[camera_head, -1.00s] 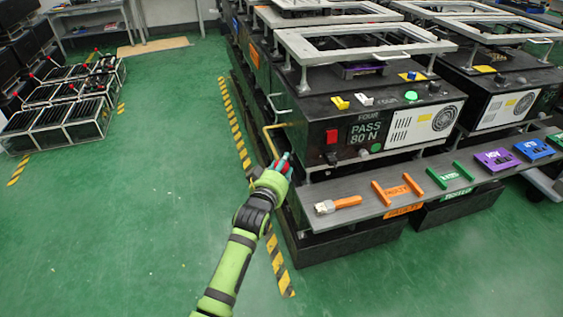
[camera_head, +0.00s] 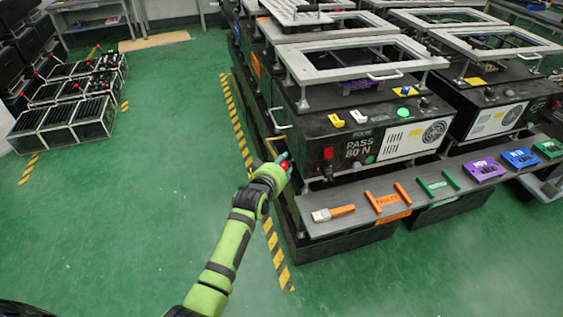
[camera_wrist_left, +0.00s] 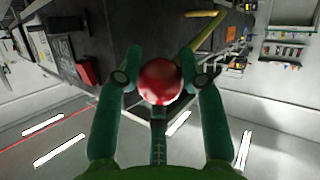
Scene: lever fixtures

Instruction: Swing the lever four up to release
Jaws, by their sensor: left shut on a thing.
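The lever of fixture four has a yellow rod (camera_head: 269,147) at the left side of the black box (camera_head: 310,124), and its red ball knob (camera_head: 285,165) shows between my left fingers. My left gripper (camera_head: 284,163) is shut on this knob. In the left wrist view the red knob (camera_wrist_left: 160,81) sits between the two dark green fingers (camera_wrist_left: 158,78), and the yellow rod (camera_wrist_left: 206,34) runs up and to the right behind it. The box display (camera_head: 358,150) reads PASS 80 N. My right gripper is not in view.
A grey shelf (camera_head: 335,228) with a brush, orange and green handles and purple and blue blocks juts out in front of the box. A red switch (camera_head: 327,153) is on the box front. Green floor (camera_head: 130,220) to the left is clear, edged by striped tape (camera_head: 272,243).

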